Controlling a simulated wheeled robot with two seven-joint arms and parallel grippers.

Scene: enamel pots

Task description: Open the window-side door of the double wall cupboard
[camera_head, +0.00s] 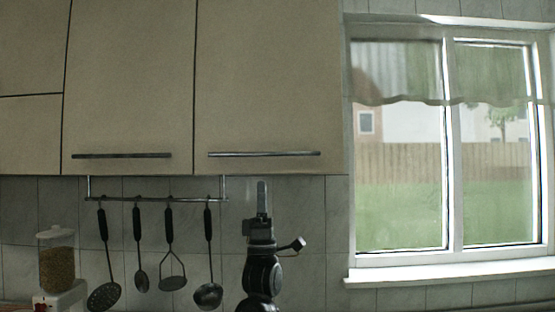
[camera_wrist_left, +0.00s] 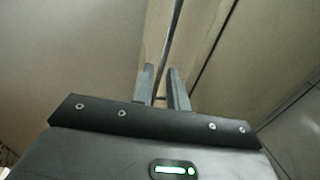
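The double wall cupboard has two plain beige doors. The window-side door (camera_head: 270,80) is flush with its neighbour (camera_head: 130,80), and both look shut. Its dark bar handle (camera_head: 264,154) lies level along the bottom edge. My left gripper (camera_head: 262,186) points up just below this handle, seen edge-on. In the left wrist view its two fingers (camera_wrist_left: 163,88) stand apart, with the thin handle bar (camera_wrist_left: 170,45) showing in the gap between them. I cannot tell whether either finger touches the bar. My right gripper is in neither view.
A rail (camera_head: 155,199) with several hanging utensils, including a ladle (camera_head: 208,294), is left of my left arm. A jar of grain (camera_head: 57,268) stands at the lower left. The window (camera_head: 449,150) with its white sill (camera_head: 450,271) is to the right.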

